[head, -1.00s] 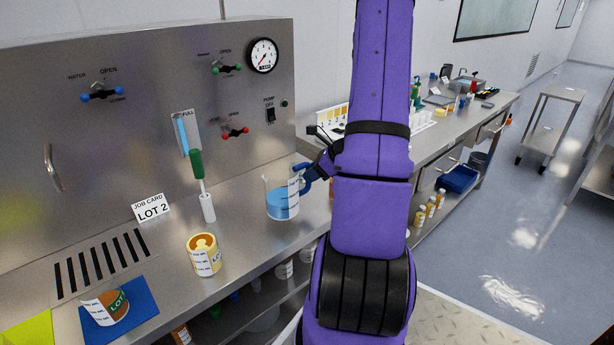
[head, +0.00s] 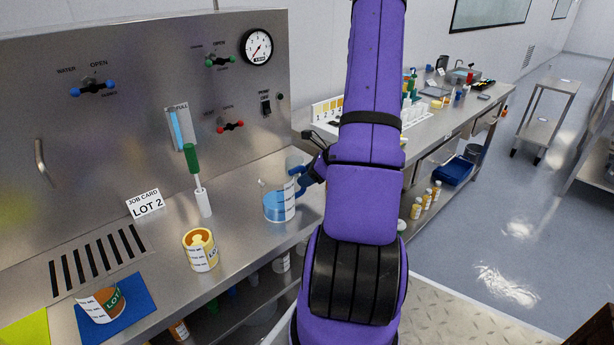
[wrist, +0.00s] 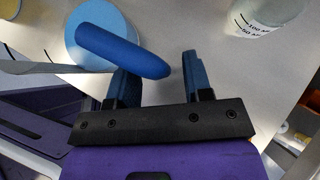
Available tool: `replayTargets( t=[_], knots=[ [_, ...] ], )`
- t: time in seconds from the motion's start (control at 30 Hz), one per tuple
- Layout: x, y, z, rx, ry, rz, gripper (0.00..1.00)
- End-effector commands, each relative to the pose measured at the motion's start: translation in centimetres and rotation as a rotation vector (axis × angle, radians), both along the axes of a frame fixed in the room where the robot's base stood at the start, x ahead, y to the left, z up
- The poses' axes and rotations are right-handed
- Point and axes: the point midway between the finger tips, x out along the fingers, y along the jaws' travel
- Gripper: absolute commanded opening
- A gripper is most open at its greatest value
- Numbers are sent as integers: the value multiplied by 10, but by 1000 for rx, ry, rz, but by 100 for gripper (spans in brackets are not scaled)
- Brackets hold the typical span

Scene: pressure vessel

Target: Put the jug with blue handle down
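The jug with the blue handle (head: 279,206) is a clear, marked jug with blue liquid. In the head view it looks upright, at the counter's right part, with its base at or very near the steel top. Its blue handle (wrist: 122,51) crosses the upper left of the wrist view, above the jug's blue liquid (wrist: 92,22). My gripper (wrist: 160,72) is at the handle. Its blue fingers stand apart, with a clear gap between the handle's end and the right finger. The left fingertip is hidden under the handle.
On the steel counter (head: 245,240) stand a labelled yellow jar (head: 200,250), a green-handled tool in a white holder (head: 203,202) and a LOT 2 card (head: 145,204). A tilted brown container (head: 102,303) is on a blue mat (head: 138,314). Another marked clear vessel (wrist: 268,12) shows in the wrist view.

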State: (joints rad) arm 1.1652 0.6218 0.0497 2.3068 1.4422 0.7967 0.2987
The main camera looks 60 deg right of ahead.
Motion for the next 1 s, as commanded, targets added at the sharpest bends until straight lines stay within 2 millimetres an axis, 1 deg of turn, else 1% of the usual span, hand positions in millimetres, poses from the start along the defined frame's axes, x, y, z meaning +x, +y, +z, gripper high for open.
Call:
replayTargets(
  t=[0.27,0.33,0.47,0.6,0.8,1.0],
  knots=[
    [0,0,4,-1,-1,0,46],
    [-5,-3,8,-2,-1,-2,46],
    [-19,-8,22,-4,-1,-2,46],
    [-39,-16,42,-4,-1,-3,46],
    [-64,-25,67,-3,0,-2,46],
    [-78,-30,81,-2,0,0,46]
  ],
)
